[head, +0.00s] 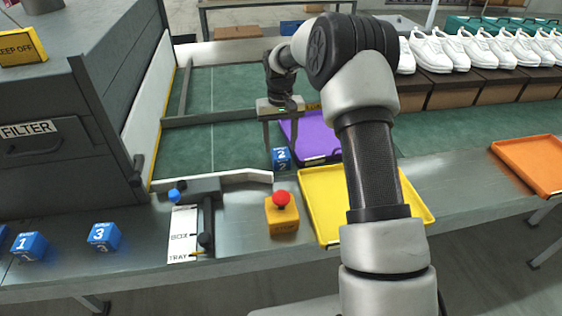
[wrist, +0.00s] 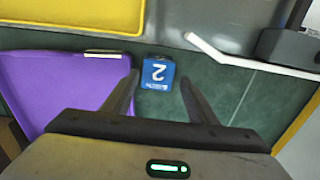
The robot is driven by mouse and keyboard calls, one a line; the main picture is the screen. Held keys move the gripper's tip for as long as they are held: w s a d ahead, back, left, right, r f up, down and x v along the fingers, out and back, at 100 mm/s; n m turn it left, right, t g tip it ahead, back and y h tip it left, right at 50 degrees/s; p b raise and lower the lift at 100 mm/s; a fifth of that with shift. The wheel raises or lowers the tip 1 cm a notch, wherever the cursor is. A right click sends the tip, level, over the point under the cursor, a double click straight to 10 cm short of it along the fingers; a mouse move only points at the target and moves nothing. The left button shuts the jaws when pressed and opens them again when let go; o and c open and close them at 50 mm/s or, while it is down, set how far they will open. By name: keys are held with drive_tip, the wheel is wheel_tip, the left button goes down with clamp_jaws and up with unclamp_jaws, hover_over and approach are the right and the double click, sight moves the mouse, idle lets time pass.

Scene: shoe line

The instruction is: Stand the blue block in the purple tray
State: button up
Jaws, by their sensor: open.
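A blue block (head: 282,158) with a white 2 rests on the green surface, just left of the purple tray (head: 312,135). In the wrist view the block (wrist: 157,73) shows near my fingertips, with the purple tray (wrist: 68,92) to its left. My gripper (head: 281,147) points down above the block, open and empty. In the wrist view its fingertips (wrist: 160,79) lie to either side of the block, with gaps. I cannot tell how far above it they are. My arm hides part of the tray in the head view. No items show in the visible part of the tray.
A yellow tray (head: 322,203) and an orange tray (head: 538,162) are on the metal counter. A yellow box with a red button (head: 282,212) stands near the block. Blue blocks marked 1 (head: 29,247) and 3 (head: 104,237) sit at left. White shoes (head: 470,48) line the back right.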

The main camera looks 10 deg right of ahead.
sight(281, 153)
wheel_tip(281, 153, down, 6)
drive_tip(key=shift+s+d+r+b, duration=0.1)
drive_tip(key=shift+d+b, duration=0.05)
drive_tip(key=shift+b, duration=0.5)
drive_tip(key=c, duration=1)
drive_tip(key=r+p, duration=0.1)
drive_tip(key=r, duration=0.4)
drive_tip(key=r+p, duration=0.1)
drive_tip(key=r, duration=0.4)
drive_tip(key=shift+w+d, duration=0.2)
drive_tip(key=w+d+n+p, duration=0.2)
drive_tip(key=w+d+n, duration=0.1)
drive_tip(key=d+n, duration=0.6)
drive_tip(key=w+d+n+p, duration=0.1)
drive_tip(key=w+d+n, duration=0.2)
drive_tip(key=d+n, duration=0.6)
wheel_tip(281, 153, down, 9)
drive_tip(key=shift+d+b, duration=0.1)
drive_tip(key=shift+b, duration=0.65)
